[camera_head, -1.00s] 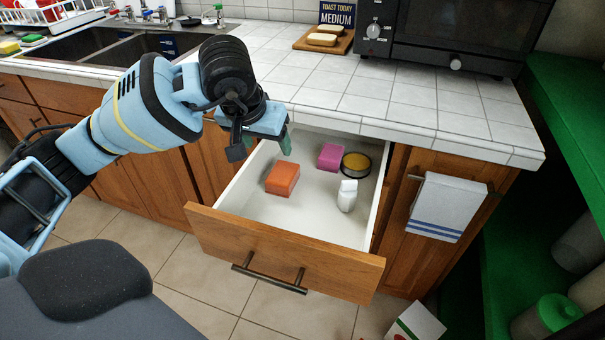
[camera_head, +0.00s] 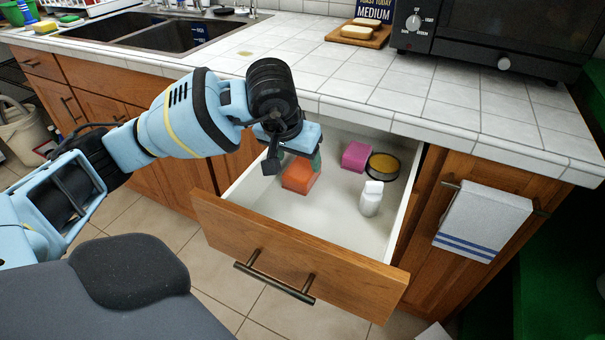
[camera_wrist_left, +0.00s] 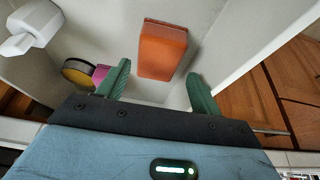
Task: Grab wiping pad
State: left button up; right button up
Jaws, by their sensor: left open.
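An orange block (camera_head: 299,178), which looks like the wiping pad, lies in the open drawer (camera_head: 325,222). It also shows in the left wrist view (camera_wrist_left: 162,50). A pink block (camera_head: 355,156) lies farther right in the drawer; in the left wrist view it is partly hidden behind a finger. My left gripper (camera_head: 294,163) is above the orange block and partly covers it in the head view. Its green fingers are open and empty, with the orange block beyond and between them in the left wrist view. My right gripper is not in view.
A round tin with a yellow top (camera_head: 383,166) and a white bottle (camera_head: 371,198) stand in the drawer to the right. The drawer's wooden front (camera_head: 297,258) and walls surround them. The tiled countertop (camera_head: 400,95) overhangs behind. A towel (camera_head: 483,220) hangs at the right.

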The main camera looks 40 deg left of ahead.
aim_at(302, 167)
pick_arm(q)
jog(key=shift+b+x, duration=0.4)
jog(key=shift+x, duration=2.2)
jog(key=shift+w+r, duration=0.1)
jog(key=shift+w, duration=0.05)
jog(key=c, duration=0.7)
jog(key=shift+r+p, duration=0.75)
jog(key=shift+r, duration=4.25)
jog(key=shift+c, duration=0.2)
